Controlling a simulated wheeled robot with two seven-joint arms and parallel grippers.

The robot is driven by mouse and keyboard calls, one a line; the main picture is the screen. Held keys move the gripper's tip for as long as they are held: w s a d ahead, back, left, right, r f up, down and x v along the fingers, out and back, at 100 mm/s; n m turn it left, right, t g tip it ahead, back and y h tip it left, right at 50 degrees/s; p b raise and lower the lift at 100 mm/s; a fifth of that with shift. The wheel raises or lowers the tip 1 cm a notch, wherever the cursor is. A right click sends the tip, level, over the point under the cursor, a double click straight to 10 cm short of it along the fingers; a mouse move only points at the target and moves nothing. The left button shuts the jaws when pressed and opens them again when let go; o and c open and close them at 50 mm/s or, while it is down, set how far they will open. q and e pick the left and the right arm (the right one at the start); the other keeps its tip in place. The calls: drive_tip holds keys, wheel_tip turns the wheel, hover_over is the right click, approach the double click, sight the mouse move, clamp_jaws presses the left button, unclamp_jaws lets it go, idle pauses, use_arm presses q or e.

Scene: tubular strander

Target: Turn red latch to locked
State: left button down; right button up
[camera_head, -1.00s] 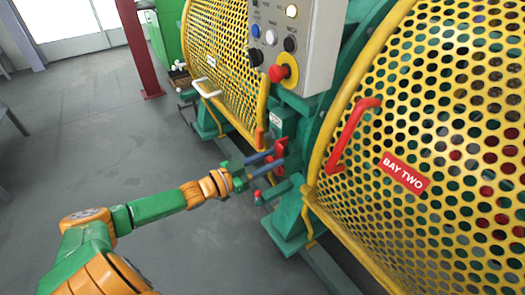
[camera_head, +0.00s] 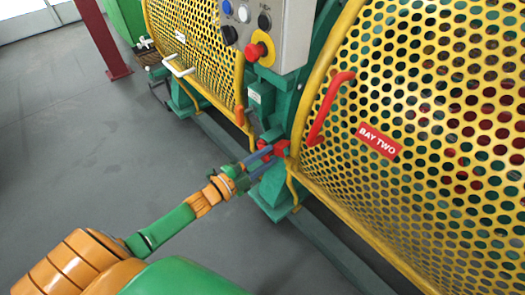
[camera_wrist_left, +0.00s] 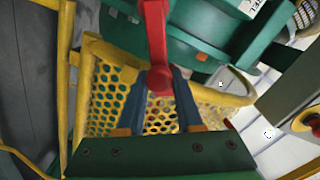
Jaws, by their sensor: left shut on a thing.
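The red latch (camera_wrist_left: 156,40) is a red bar with a rounded lower end, seen at the top middle of the left wrist view. It also shows as a small red piece (camera_head: 281,148) between the two yellow guards in the head view. My left gripper (camera_head: 268,155) reaches it from the lower left. In the left wrist view the left gripper's dark fingers (camera_wrist_left: 160,80) are on either side of the latch's rounded end, shut on it. The fingers hide part of the latch in the head view. My right gripper is not in view.
A yellow perforated guard labelled BAY TWO (camera_head: 420,140) with a red handle (camera_head: 328,108) fills the right. Another yellow guard (camera_head: 200,45) stands at the left. A control box with a red emergency button (camera_head: 256,51) hangs above the latch. Grey floor (camera_head: 80,150) is clear at left.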

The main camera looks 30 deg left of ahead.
use_arm(q)
drive_tip(key=f+m, duration=0.1)
drive_tip(key=f+m+b, duration=0.1)
drive_tip(key=shift+s+d+m, duration=0.15)
drive_tip(key=shift+d+m, duration=0.15)
drive_tip(key=shift+d, duration=0.05)
drive_tip(key=shift+d+f+m+b, duration=0.1)
drive_tip(key=shift+f+m+b, duration=0.45)
drive_tip(key=shift+m, duration=0.3)
drive_tip(key=shift+d+f+m+b, duration=0.1)
drive_tip(key=shift+f+m+b, duration=0.4)
drive_tip(key=shift+m, duration=0.35)
drive_tip(key=shift+s, duration=0.1)
drive_tip(key=c, duration=0.6)
unclamp_jaws()
drive_tip(key=shift+a, duration=0.1)
drive_tip(key=shift+o, duration=0.2)
drive_tip(key=v, duration=0.7)
